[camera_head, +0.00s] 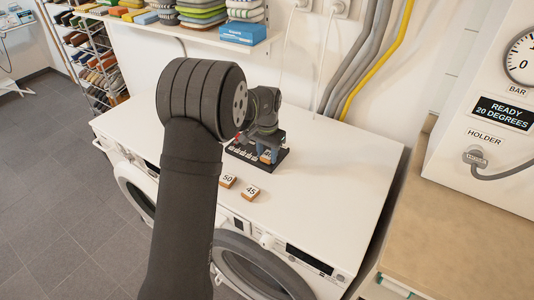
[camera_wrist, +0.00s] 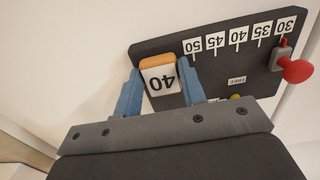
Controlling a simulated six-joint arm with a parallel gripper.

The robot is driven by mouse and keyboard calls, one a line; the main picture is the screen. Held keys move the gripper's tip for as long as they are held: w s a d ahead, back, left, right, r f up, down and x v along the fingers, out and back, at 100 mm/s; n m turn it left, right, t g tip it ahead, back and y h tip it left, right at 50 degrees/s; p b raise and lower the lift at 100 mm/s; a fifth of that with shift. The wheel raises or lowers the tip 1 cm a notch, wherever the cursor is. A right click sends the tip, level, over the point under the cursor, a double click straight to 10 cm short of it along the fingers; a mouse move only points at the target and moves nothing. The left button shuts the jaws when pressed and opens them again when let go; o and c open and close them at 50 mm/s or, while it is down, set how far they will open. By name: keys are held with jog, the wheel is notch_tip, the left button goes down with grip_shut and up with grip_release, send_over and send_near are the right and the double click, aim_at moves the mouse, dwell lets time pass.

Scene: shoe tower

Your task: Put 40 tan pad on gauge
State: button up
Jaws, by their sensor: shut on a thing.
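A tan pad with a white "40" label (camera_wrist: 160,64) sits between the two blue fingers of my gripper (camera_wrist: 162,85), which is shut on it. The gauge is a dark plate (camera_wrist: 222,66) with marks 50, 45, 40, 35 and 30 and a red-knobbed lever (camera_wrist: 297,70) at its 30 end. The pad appears over the gauge's left part in the wrist view; whether it touches the plate cannot be told. In the head view the gauge (camera_head: 281,163) lies on the white top below my gripper (camera_head: 268,150), partly hidden by my arm.
Two loose tan pads, labelled 50 (camera_head: 227,181) and 45 (camera_head: 250,192), lie on the white machine top (camera_head: 330,190) in front of the gauge. The top is clear to the right. A shelf with a blue box (camera_head: 242,33) and folded stacks runs behind. A tan counter (camera_head: 460,245) stands at right.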

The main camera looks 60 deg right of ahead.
jog(key=shift+f, duration=0.1)
jog(key=o, duration=1)
jog(key=shift+f, duration=0.1)
notch_tip(320, 180, up, 12)
jog(key=shift+r, duration=0.2)
send_over(267, 156)
jog(key=shift+a+f, duration=0.1)
jog(key=shift+f, duration=4.05)
